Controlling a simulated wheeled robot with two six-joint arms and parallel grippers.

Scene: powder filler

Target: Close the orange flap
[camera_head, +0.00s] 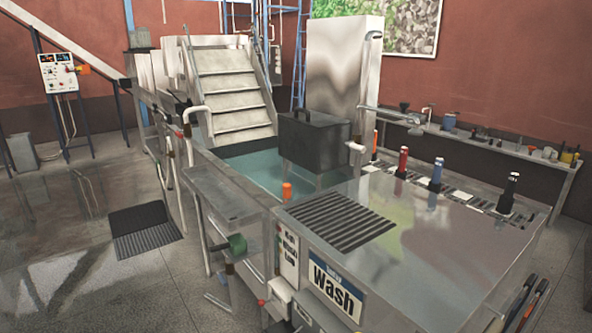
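I see no plain flap in orange. A small orange upright piece (286,191) stands at the near corner of the water-filled tank, above the white labelled plate. Another small orange part (83,69) sticks out from the right side of the white control box (60,73) at the far left. I cannot tell whether either one is the flap, or whether it is open or shut. Neither of my grippers shows clearly in this view.
A metal wash station (440,270) with a "Wash" sign (336,288) fills the near right. Metal stairs (230,90) rise behind the tank. A black mat (142,229) lies on open floor at left. Two dark rods (525,303) stand at the lower right.

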